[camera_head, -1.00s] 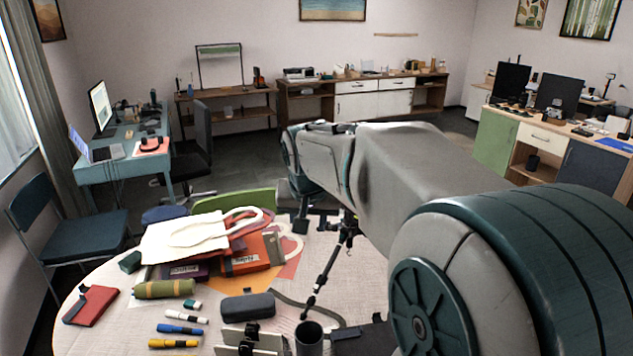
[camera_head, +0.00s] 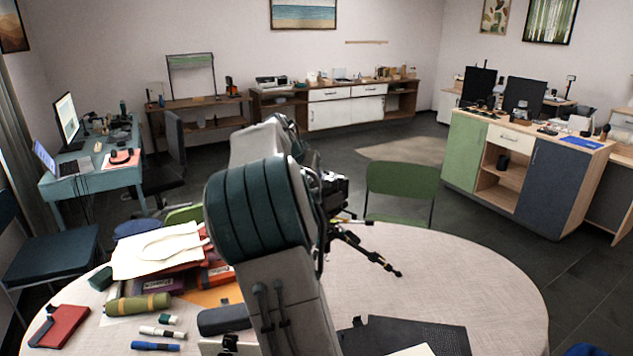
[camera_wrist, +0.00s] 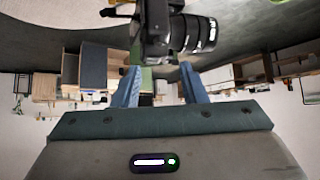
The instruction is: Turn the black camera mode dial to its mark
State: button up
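The black camera (camera_head: 337,190) sits on a black tripod (camera_head: 372,252) on the round table, just right of my arm. In the wrist view, which looks upside down, the camera body (camera_wrist: 154,28) and its ribbed lens show close up at the top. I cannot make out the mode dial or its mark in either view. My gripper (camera_wrist: 160,70) has its two blue fingers apart with nothing held between them. The camera appears just beyond the fingertips; whether they touch it I cannot tell. In the head view my arm hides the gripper.
The round table (camera_head: 470,265) is clear at its right. Cloth bags (camera_head: 160,250), books, an olive roll (camera_head: 138,304), markers and a dark case (camera_head: 222,320) crowd its left. A black mat (camera_head: 405,336) lies at the front. A green chair (camera_head: 402,190) stands behind.

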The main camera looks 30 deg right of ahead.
aim_at(320, 186)
jog(key=p+x, duration=0.1)
jog(key=x, duration=0.7)
jog(key=shift+f+p, duration=0.15)
jog(key=shift+p, duration=0.2)
grip_shut()
